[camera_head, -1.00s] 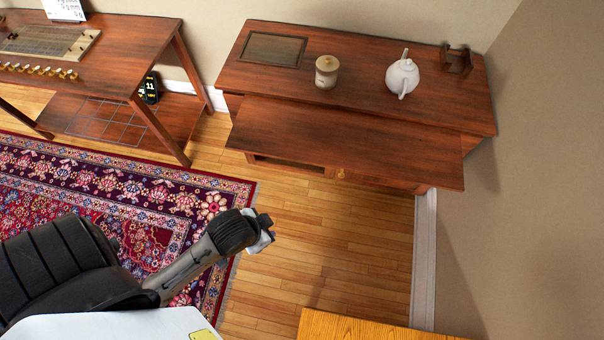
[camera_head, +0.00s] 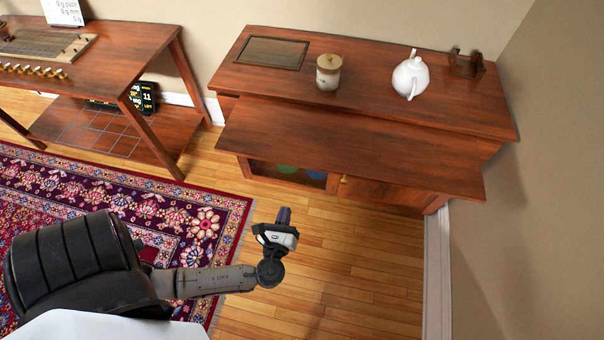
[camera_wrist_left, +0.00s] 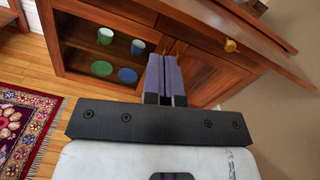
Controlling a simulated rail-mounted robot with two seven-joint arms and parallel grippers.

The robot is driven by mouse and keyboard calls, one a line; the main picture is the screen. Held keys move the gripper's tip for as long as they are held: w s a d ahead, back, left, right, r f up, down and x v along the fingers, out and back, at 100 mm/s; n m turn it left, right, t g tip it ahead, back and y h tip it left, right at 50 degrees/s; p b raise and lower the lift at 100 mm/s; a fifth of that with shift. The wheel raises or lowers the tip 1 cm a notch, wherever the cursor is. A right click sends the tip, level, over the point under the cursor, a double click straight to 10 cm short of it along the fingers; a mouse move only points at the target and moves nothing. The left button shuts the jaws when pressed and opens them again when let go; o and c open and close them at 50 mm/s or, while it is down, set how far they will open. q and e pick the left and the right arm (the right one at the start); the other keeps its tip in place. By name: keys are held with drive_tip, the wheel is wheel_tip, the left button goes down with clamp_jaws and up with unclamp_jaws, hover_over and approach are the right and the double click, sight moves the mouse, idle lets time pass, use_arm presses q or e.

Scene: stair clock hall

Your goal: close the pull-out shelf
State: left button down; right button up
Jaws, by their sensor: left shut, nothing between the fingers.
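The pull-out shelf (camera_head: 350,148) is a reddish-brown board sticking out from the front of the wooden cabinet (camera_head: 480,105), just below its top. In the left wrist view the shelf (camera_wrist_left: 262,42) runs across the upper right as a slanting edge. My left gripper (camera_head: 284,214) is shut and empty. It is in front of the cabinet, short of the shelf's front edge and apart from it. Its closed purple fingers (camera_wrist_left: 165,75) show in the left wrist view, pointing toward the cabinet front. My right gripper is not in view.
On the cabinet top are a lidded jar (camera_head: 328,73), a white teapot (camera_head: 410,76) and a small dark wooden holder (camera_head: 466,64). Cups and plates sit in the open compartment below. A table (camera_head: 120,60) stands left; a patterned rug (camera_head: 190,205) covers floor nearby.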

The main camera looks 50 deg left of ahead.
use_arm(q)
drive_tip(key=m, duration=0.2)
drive_tip(key=b, duration=0.3)
approach(299, 166)
drive_tip(key=x, duration=0.7)
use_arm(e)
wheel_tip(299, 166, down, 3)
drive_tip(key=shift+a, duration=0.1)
use_arm(q)
drive_tip(key=shift+w+a+f+m, duration=0.15)
drive_tip(key=shift+a+f+m, duration=0.05)
drive_tip(key=shift+m, duration=0.1)
